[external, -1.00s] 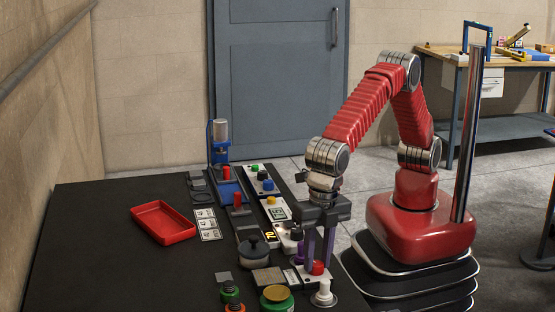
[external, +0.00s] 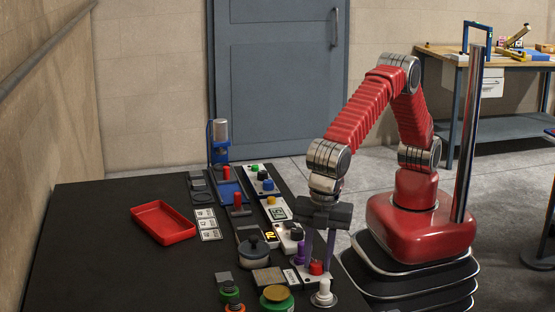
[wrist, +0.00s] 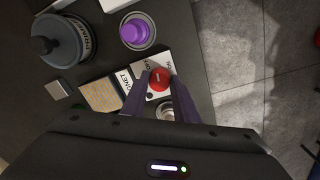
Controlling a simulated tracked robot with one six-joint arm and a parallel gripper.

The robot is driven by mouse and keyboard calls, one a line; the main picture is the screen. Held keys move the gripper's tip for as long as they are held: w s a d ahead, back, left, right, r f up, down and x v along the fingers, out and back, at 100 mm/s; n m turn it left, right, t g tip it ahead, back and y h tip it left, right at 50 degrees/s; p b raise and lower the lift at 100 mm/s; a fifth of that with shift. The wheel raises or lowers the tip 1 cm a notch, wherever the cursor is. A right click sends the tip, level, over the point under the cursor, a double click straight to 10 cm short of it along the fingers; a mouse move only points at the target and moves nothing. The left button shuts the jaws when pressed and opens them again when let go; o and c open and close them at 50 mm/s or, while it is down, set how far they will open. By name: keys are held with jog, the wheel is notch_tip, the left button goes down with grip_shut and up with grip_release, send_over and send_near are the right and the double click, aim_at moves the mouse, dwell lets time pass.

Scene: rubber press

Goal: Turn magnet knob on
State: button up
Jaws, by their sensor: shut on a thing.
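The red magnet knob (wrist: 159,79) stands on a white panel (wrist: 186,68) with black lettering, partly readable as "MAGNET", in the wrist view. It also shows as a red cap (external: 316,268) near the table's right edge in the external view. My gripper (wrist: 160,82) points down with its two dark purple fingers on either side of the knob, shut on it. The fingers also straddle the knob in the external view (external: 318,264). Part of the panel's lettering is hidden by the fingers.
A purple knob (wrist: 137,30) stands close beside the panel. A grey lidded pot (wrist: 58,42), a patterned plate (wrist: 101,95) and a white-topped post (external: 323,290) are close by.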

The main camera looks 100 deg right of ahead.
aim_at(319, 265)
jog(key=m, duration=0.5)
jog(key=shift+a+r+m, duration=0.1)
jog(key=shift+m, duration=0.2)
jog(key=shift+w+m, duration=0.1)
jog(key=shift+m, duration=2.2)
jog(key=o, duration=1.1)
jog(key=shift+c, duration=0.2)
notch_tip(319, 265, up, 14)
jog(key=shift+a+f, duration=0.2)
jog(key=shift+a, duration=0.2)
